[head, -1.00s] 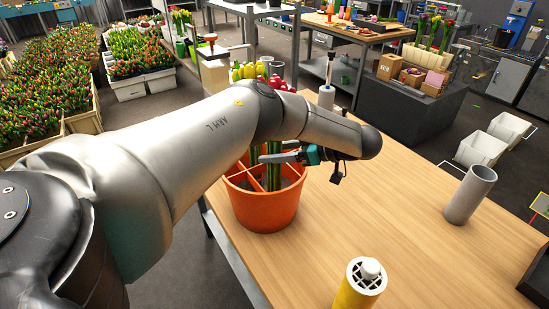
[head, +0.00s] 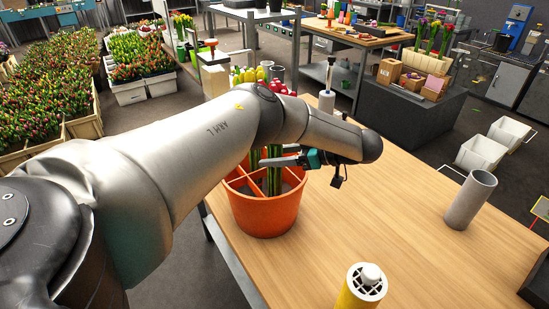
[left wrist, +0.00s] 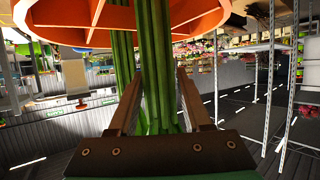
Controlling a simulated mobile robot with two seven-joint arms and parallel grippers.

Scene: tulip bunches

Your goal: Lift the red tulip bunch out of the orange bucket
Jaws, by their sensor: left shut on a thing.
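The orange bucket (head: 262,215) stands upright on the wooden table, with dividers inside. The red tulip bunch (head: 283,88) is in it; its red heads show above my left arm, which hides the middle of the bunch. Yellow tulip heads (head: 247,74) show just left of the red ones. My left gripper (head: 275,160) is at the bucket's opening, over its rim. In the left wrist view its two fingers (left wrist: 158,95) are shut on thick green stems (left wrist: 153,60), with the orange bucket rim (left wrist: 60,18) at the top. Other stems (left wrist: 122,60) stand behind.
A grey tube (head: 470,200) stands on the table at the right.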

